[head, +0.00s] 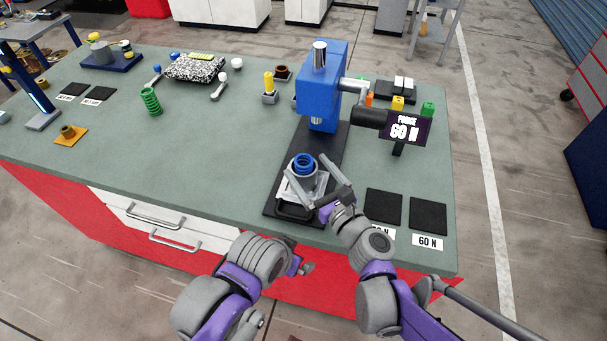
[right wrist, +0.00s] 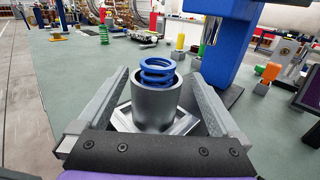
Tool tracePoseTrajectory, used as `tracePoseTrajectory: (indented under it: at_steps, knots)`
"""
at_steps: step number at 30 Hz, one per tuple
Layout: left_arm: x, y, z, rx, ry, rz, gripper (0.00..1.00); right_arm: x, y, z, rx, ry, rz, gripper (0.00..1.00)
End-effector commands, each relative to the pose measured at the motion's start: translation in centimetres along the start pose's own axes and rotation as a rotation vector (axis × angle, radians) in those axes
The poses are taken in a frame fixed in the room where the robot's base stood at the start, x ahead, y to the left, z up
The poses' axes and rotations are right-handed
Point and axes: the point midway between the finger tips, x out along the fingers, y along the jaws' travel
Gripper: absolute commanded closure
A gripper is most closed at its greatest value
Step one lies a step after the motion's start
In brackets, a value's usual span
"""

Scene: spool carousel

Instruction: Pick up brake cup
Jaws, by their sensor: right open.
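The brake cup (head: 301,174) is a grey open cylinder with a blue coil spring (head: 304,162) standing in it. It sits upright in a light metal nest on the black base of the blue press. In the right wrist view the cup (right wrist: 156,107) stands between the fingers, with the spring (right wrist: 158,71) rising above its rim. My right gripper (head: 306,170) is open, one finger on each side of the cup; gaps show beside it in the right wrist view (right wrist: 158,80). My left gripper (head: 297,266) is low in front of the bench, mostly hidden by its own wrist.
The blue press (head: 322,88) stands just behind the cup, its ram above. Two black pads (head: 384,206) lie front right. A green spring (head: 151,101) stands left; the bench middle is clear.

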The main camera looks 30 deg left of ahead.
Motion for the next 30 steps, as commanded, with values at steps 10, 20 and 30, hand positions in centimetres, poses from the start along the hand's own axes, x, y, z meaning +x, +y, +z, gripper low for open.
tracePoseTrajectory:
  at_steps: [10, 20, 30]
  knots:
    - [-0.3, 0.0, -0.3, 0.0, 0.002, 0.0, 0.0, 4.1, 0.4, -0.9, -0.001, 0.0, 0.002, 0.0]
    - [-0.4, 0.0, -0.3, 0.0, 0.002, 0.0, 0.0, 5.4, 0.4, -1.0, -0.002, 0.001, 0.0, 0.0]
    - [-0.4, 0.0, -0.3, 0.0, 0.002, 0.0, 0.0, 5.4, 0.4, -0.9, -0.002, 0.001, 0.0, 0.52]
